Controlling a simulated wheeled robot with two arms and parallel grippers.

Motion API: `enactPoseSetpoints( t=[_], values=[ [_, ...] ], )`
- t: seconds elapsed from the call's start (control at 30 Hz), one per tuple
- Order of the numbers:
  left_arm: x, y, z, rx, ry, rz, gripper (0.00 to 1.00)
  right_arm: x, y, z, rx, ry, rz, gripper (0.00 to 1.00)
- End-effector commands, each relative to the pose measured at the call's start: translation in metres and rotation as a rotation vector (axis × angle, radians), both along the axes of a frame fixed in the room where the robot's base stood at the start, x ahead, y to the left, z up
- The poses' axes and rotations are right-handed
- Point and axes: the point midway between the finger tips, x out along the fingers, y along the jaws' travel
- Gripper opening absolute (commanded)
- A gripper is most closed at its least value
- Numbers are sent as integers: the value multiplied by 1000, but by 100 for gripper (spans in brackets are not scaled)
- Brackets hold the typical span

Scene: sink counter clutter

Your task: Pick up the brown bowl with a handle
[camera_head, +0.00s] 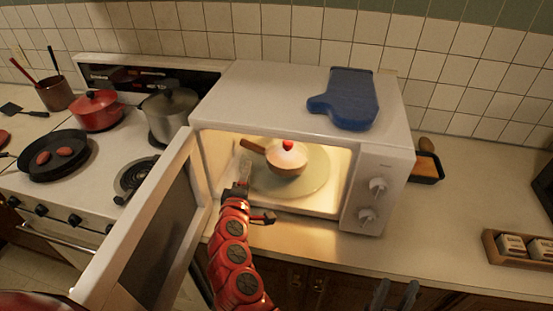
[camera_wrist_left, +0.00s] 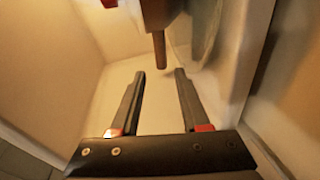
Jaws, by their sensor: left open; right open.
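The brown bowl with a handle (camera_head: 286,160) sits on the round turntable inside the open, lit microwave. It has a pale top with a red knob, and its brown handle points left toward the opening. My left gripper (camera_head: 244,182) is at the front left of the microwave opening, open and empty, apart from the bowl. In the left wrist view the handle (camera_wrist_left: 159,50) hangs ahead of my open left fingers (camera_wrist_left: 157,95), above the gap between them; the bowl is mostly cut off at the top edge. My right gripper (camera_head: 396,295) is at the bottom edge, open, partly cut off.
The microwave (camera_head: 300,90) has its door (camera_head: 150,235) swung open to the left of my arm. A blue mitt (camera_head: 345,100) lies on top. The stove at left holds a pan (camera_head: 52,155), a red pot (camera_head: 97,111) and a steel pot (camera_head: 168,112). Counter at right is partly clear.

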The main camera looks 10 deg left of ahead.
Motion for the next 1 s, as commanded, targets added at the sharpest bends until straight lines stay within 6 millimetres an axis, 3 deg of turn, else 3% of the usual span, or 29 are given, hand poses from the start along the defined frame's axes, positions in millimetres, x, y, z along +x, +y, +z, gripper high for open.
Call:
enactPoseSetpoints(
  t=[0.6, 1.0],
  values=[
    [83, 10, -11, 6, -2, 2, 46, 0, 0, 17, 0, 0, 0, 44],
    [104, 17, -14, 6, 0, 4, 46, 0, 0, 25, 0, 0, 0, 44]
  ],
)
